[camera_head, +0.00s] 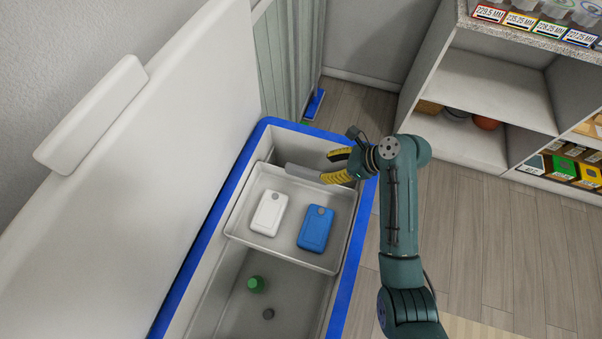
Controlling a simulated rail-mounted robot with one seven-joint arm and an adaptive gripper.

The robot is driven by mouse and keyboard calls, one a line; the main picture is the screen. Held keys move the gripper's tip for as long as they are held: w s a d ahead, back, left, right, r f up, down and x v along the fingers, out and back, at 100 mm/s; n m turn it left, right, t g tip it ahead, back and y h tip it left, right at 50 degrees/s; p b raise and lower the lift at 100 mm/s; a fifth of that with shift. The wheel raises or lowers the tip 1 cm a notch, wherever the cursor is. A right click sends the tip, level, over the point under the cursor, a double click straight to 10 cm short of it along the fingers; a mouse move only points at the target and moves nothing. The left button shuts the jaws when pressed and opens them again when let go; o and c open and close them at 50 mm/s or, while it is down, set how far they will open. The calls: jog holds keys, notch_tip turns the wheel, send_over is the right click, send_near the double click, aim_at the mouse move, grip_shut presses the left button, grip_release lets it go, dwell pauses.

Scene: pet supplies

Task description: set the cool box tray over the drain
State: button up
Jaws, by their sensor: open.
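The cool box tray (277,245) is a shallow pale-grey tray sitting high in the far part of the open cool box (345,295). A white pack (269,210) and a blue pack (316,228) lie in it. A grey grip-like bar (302,172) shows at the tray's far edge. A small dark round spot on the box floor, nearer me, looks like the drain (268,313); the tray is not above it. My gripper (326,167) is open, its yellow-padded fingers at the right end of the bar. I cannot tell whether they touch it.
A green round item (257,284) lies on the box floor near the drain. The raised white lid (130,150) stands along the left side. A ribbed grey panel (289,60) stands behind the box. Shelves (480,95) with goods stand at right.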

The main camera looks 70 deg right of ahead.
aim_at(301, 173)
jog(key=b+x, duration=0.4)
jog(key=x, duration=0.8)
jog(key=shift+w+d+b, duration=0.1)
jog(key=shift+b, duration=0.25)
grip_shut()
